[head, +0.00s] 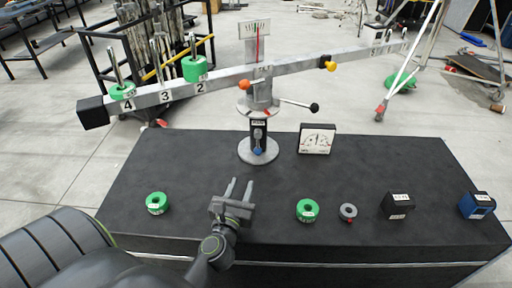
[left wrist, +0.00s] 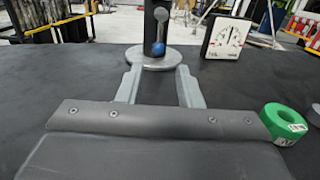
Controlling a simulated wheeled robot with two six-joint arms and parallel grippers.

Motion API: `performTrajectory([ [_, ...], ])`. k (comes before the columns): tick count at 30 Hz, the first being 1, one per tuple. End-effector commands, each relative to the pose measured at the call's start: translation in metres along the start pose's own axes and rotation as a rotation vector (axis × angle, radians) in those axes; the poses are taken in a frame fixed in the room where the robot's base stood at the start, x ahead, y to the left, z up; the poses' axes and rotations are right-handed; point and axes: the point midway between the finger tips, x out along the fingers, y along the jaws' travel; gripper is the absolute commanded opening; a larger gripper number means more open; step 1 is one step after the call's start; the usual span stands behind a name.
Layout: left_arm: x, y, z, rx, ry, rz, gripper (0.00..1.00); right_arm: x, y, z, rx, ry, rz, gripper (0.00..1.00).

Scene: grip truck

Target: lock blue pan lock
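The blue pan lock (head: 258,151) is a small blue knob on a grey lever, low on the front of the balance's black post, just above its round grey base (head: 262,157). It also shows in the left wrist view (left wrist: 158,47), hanging at the lower end of its lever. My left gripper (head: 239,183) is below and slightly left of the knob, apart from it, with its fingers pointing toward the base. In the left wrist view its two fingers (left wrist: 158,84) are spread with nothing between them. My right gripper is in neither view.
The tilted beam (head: 230,82) spans above the table, carrying green weights on its lower left side. An orange knob (head: 244,86) and a black-tipped lever (head: 313,107) stick out from the post. Green rings, a grey ring (head: 348,211), a gauge (head: 317,139) and blocks stand on the black table (head: 180,160).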

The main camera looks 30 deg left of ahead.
Motion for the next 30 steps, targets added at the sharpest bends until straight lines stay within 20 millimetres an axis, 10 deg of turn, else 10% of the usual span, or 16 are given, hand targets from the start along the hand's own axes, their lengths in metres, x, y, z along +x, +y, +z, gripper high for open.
performTrajectory([
  [30, 0.168, 0.000, 0.001, 0.004, -0.003, -0.002, 0.33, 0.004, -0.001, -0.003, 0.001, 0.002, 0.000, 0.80],
])
